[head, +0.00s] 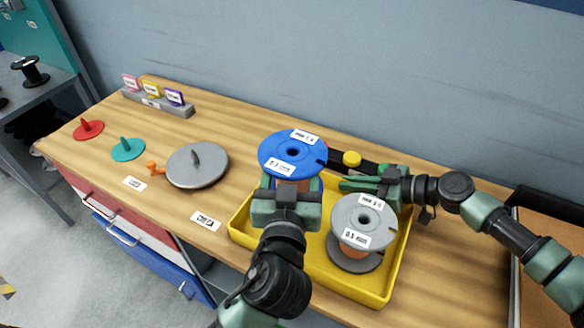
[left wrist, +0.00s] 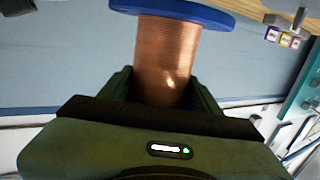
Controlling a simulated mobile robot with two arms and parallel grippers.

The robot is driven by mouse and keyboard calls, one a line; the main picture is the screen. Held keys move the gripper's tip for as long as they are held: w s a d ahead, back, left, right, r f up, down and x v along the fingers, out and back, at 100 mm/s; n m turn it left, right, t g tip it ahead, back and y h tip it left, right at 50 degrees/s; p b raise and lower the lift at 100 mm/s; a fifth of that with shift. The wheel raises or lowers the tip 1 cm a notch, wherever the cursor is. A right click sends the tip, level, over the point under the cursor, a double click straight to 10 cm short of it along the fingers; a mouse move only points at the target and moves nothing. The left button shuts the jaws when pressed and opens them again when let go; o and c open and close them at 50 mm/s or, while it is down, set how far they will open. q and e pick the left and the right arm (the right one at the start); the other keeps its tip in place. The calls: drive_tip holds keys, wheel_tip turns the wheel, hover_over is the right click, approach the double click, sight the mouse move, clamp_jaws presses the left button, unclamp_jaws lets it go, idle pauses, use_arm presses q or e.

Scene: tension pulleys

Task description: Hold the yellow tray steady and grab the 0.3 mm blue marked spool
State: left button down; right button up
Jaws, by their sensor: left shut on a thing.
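The spool with a blue flange (head: 293,152) and copper winding is held by my left gripper (head: 288,192), which is shut on it above the back left of the yellow tray (head: 375,298). The left wrist view shows its copper winding (left wrist: 168,60) between the fingers. Its lower end is hidden, but it looks raised. A grey spool (head: 362,222) with a 0.5 mm label stands in the tray's right part. My right gripper (head: 358,185) is at the tray's back edge behind the grey spool; its finger gap is unclear.
A grey disc (head: 197,165) with a handle, a teal disc (head: 128,149) and a red disc (head: 88,129) lie on the left of the wooden table. A grey holder (head: 158,102) with coloured tags stands at the back.

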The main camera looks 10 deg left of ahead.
use_arm(q)
drive_tip(key=shift+r, duration=0.1)
use_arm(e)
drive_tip(key=o, duration=0.3)
drive_tip(key=shift+d, duration=0.1)
